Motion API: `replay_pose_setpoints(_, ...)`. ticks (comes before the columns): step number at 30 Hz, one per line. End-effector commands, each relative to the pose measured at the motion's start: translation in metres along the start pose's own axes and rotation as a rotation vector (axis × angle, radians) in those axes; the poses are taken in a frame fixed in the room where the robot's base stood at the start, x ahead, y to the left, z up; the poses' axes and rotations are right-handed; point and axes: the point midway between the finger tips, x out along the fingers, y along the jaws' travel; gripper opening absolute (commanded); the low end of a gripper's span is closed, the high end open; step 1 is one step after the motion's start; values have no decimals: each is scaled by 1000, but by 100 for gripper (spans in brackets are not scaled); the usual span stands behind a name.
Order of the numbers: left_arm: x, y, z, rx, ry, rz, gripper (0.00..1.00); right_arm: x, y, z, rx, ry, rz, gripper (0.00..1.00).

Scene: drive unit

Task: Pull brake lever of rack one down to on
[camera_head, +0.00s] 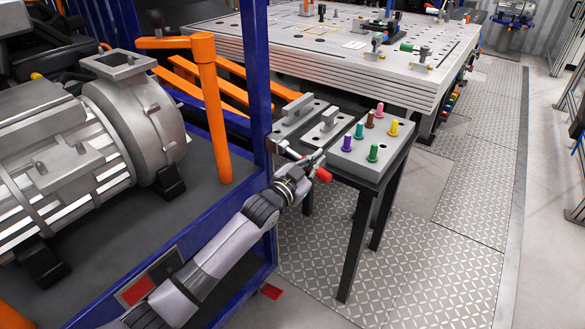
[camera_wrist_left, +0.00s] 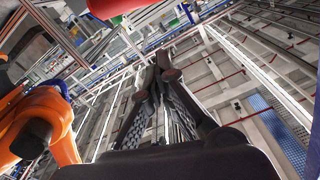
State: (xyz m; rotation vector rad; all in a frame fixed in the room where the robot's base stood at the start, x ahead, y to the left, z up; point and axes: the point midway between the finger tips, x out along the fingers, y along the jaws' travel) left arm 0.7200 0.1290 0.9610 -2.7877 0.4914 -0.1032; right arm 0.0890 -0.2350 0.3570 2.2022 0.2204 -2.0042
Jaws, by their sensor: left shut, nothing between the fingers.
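A lever with a red grip (camera_head: 323,175) and a pale metal rod sticks out from the blue post of the rack; it appears to be the brake lever. Its grip points outward and slightly down. My left gripper (camera_head: 314,160) is beside the lever, its fingers shut and empty. In the head view the gripper overlaps the rod, so I cannot tell whether they touch. In the left wrist view the shut fingers (camera_wrist_left: 168,68) point away with nothing between them, and a red rounded part (camera_wrist_left: 112,6), probably the grip, shows at the top edge. My right gripper is not in view.
The blue rack post (camera_head: 256,90) stands close to my left wrist. An orange post (camera_head: 213,110) and a grey motor (camera_head: 60,160) are on the rack. A small table (camera_head: 345,165) with several coloured pegs stands just right of the gripper. The plated floor (camera_head: 430,240) is clear.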

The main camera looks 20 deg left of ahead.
Motion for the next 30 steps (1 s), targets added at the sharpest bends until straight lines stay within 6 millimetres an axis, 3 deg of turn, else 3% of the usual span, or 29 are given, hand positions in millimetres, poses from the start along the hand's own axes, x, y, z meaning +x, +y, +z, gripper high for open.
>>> replay_pose_setpoints(1, -15, 2, 7, 0, -4, 2, 0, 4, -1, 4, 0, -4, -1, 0)
replay_pose_setpoints(6, -50, 2, 6, 0, -3, 2, 0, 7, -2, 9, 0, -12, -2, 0)
replay_pose_setpoints(13, -87, 2, 5, 0, -2, 1, 0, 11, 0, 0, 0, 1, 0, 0)
replay_pose_setpoints(18, -98, 2, 4, -1, -2, 1, 0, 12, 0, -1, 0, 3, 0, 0)
replay_pose_setpoints(30, -99, 2, 4, -1, -1, 1, 0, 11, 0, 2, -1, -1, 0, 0)
